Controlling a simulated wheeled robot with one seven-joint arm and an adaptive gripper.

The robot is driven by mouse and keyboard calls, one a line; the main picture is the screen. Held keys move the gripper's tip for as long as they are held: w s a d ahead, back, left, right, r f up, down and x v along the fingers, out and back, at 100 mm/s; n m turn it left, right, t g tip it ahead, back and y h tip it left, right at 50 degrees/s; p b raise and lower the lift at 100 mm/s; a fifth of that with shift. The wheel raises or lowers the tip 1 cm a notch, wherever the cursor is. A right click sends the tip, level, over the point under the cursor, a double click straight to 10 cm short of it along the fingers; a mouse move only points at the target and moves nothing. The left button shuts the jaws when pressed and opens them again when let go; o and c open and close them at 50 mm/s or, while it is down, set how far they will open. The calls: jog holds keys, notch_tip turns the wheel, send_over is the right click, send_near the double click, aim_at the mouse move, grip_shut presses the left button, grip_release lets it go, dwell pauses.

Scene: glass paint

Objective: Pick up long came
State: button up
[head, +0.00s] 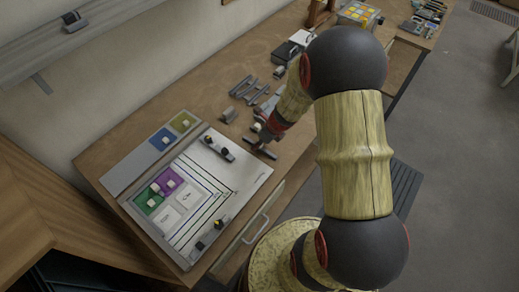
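Several dark grey bars lie on the wooden bench, up and left of my arm. One of these bars (242,86) lies at the back of the group. I cannot tell for certain which one is the long came. Another dark strip (261,148) lies right by my gripper (263,139), near the board's right edge. My gripper is low over the bench; its fingers are small and dark here, so I cannot tell whether they are open or touch the strip. My arm hides part of the bench to the right.
A white board (240,178) with line markings, coloured panes and small knobbed pieces lies at the front left. A pane strip (128,169) lies beside it. A small grey block (228,115) stands near the bars. Boxes (285,53) and tools (420,25) are farther back.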

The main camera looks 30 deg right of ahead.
jog(key=shift+w+f, duration=0.1)
jog(key=shift+f, duration=0.15)
jog(key=shift+c, duration=0.8)
jog(key=c, duration=0.8)
grip_shut()
